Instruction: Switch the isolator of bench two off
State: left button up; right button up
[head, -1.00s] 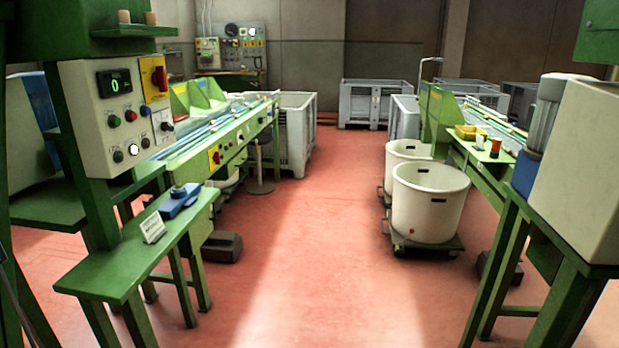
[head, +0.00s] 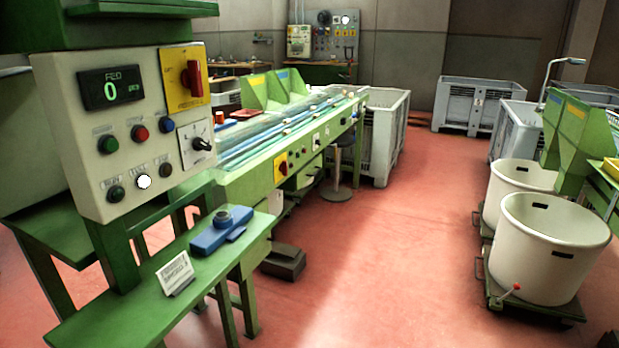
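A red rotary isolator handle (head: 193,80) on a yellow plate is at the upper right of a pale control panel (head: 75,140) at the left. Its handle stands roughly upright; its lettering is too small to read. A second, smaller red isolator (head: 283,167) on a yellow plate is on the front of the green conveyor bench (head: 235,190) behind the panel. I cannot read a bench number on either. Neither of my grippers is in view.
A green side table (head: 130,310) with a blue device (head: 222,230) and a small sign (head: 175,273) stands below the panel. White tubs (head: 555,250) on wheeled bases are at the right. Grey crates (head: 480,100) stand farther back. The red floor (head: 400,240) between is clear.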

aim_at(284, 168)
jog(key=i+l+u, duration=0.2)
jog(key=i+l, duration=0.25)
jog(key=i, duration=0.25)
jog(key=i+l+z, duration=0.1)
jog(key=i+l, duration=0.15)
jog(key=i, duration=0.25)
jog(key=i+l, duration=0.2)
jog(key=i, duration=0.3)
jog(key=i+l+z, duration=0.1)
jog(key=i+l, duration=0.15)
jog(key=i, duration=0.25)
jog(key=i+l, duration=0.15)
jog(key=i, duration=0.35)
